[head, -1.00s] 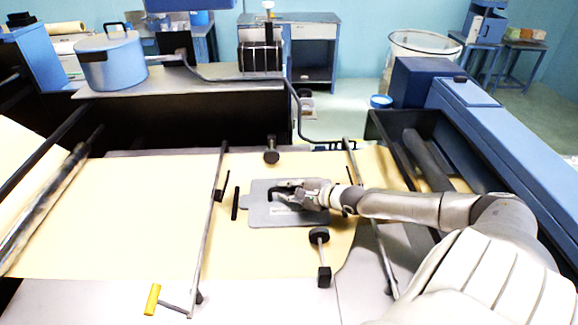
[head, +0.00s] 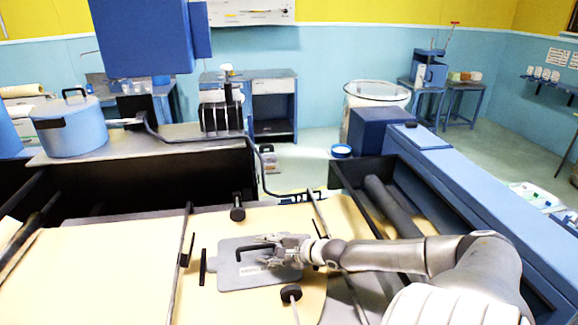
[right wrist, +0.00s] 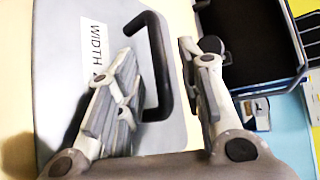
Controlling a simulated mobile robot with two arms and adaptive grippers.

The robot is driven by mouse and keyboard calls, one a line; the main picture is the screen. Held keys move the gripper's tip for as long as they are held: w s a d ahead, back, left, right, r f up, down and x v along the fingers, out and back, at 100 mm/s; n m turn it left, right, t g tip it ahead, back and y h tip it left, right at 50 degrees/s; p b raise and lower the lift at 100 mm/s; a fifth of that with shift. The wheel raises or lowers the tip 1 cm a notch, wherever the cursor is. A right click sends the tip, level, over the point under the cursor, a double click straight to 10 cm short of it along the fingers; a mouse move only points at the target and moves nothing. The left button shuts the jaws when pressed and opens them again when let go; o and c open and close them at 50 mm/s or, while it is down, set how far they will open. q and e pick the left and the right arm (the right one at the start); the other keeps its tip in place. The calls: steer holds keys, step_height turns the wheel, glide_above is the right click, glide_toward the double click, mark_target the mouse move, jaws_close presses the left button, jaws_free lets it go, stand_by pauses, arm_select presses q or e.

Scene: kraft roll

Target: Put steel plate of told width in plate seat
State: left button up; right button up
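A grey steel plate (head: 229,267) with a black handle lies flat on the kraft paper (head: 90,275) in the head view. In the right wrist view the plate (right wrist: 60,55) carries a white label reading "WIDTH"; the rest of the label is hidden behind a finger. My right gripper (head: 275,248) is at the handle. In the right wrist view its fingers (right wrist: 157,55) are spread, with a bar of the black handle (right wrist: 164,75) showing between them. I cannot tell whether they touch it. My left gripper is not in view. I cannot make out the plate seat for certain.
A black strip (head: 203,267) stands left of the plate, and black knobs stand behind (head: 237,208) and in front (head: 291,293). Thin metal rods (head: 180,262) cross the paper. A blue pot (head: 70,128) is at the back left. A blue machine beam (head: 470,195) runs along the right.

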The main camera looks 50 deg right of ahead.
steer(key=shift+v, duration=4.15)
